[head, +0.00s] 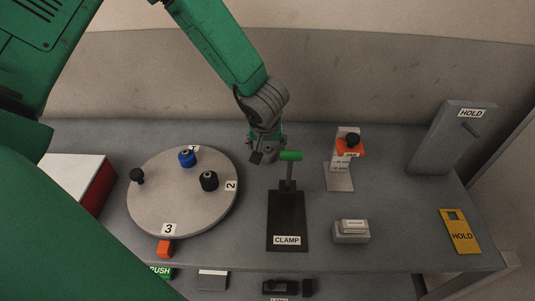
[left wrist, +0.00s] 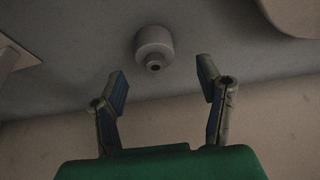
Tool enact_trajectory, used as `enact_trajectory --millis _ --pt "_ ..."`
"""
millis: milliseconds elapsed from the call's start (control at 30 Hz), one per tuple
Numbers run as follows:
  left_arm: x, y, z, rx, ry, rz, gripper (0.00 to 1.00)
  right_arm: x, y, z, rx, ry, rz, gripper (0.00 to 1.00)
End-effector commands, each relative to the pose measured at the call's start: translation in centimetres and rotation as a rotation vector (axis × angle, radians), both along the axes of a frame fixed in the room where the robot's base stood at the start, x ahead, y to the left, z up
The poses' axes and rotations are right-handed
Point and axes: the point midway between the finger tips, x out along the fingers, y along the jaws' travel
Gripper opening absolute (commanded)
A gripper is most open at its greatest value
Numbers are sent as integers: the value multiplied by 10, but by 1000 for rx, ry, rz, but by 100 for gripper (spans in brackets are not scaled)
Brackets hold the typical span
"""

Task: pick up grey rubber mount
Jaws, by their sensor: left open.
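The grey rubber mount (left wrist: 154,43) is a short light-grey cylinder with a small dark-holed stub, on the grey table surface in the left wrist view. My left gripper (left wrist: 162,80) is open and empty. Its two fingers are spread wide, and the mount shows beyond the fingertips, roughly between them and apart from both. In the head view my left gripper (head: 261,153) is low over the back of the table, behind the clamp. I cannot clearly tell the mount from the gripper there. My right gripper is not in view.
A round turntable (head: 150,205) with blue and black mounts stands left of the gripper. The clamp stand (head: 287,215) with a green handle is just in front. An orange-topped stand (head: 340,178), a grey block (head: 350,236) and a HOLD panel (head: 450,140) are to the right.

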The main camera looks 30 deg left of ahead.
Motion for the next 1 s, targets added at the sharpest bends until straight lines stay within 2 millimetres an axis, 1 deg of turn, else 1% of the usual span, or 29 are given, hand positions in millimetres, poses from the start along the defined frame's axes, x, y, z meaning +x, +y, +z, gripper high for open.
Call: enact_trajectory --millis 33,100,233,367,567,600,667,700,733,1000 --pt "0 0 -10 0 4 1 60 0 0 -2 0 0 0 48" --pt "2 0 -22 1 5 0 60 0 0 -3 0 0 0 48" --pt "8 2 -38 0 4 0 60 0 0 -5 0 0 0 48" --pt "10 4 -44 0 3 -1 60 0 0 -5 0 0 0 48" --pt "10 5 -44 0 1 -2 60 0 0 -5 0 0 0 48" --pt "10 5 -44 0 1 -2 46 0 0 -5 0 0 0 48" --pt "10 5 -44 0 1 -2 25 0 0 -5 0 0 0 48" --pt "10 5 -44 0 2 -2 11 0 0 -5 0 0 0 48" --pt "10 5 -44 0 3 -1 7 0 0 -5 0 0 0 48" --pt "11 5 -43 1 2 -1 7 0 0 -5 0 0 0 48"
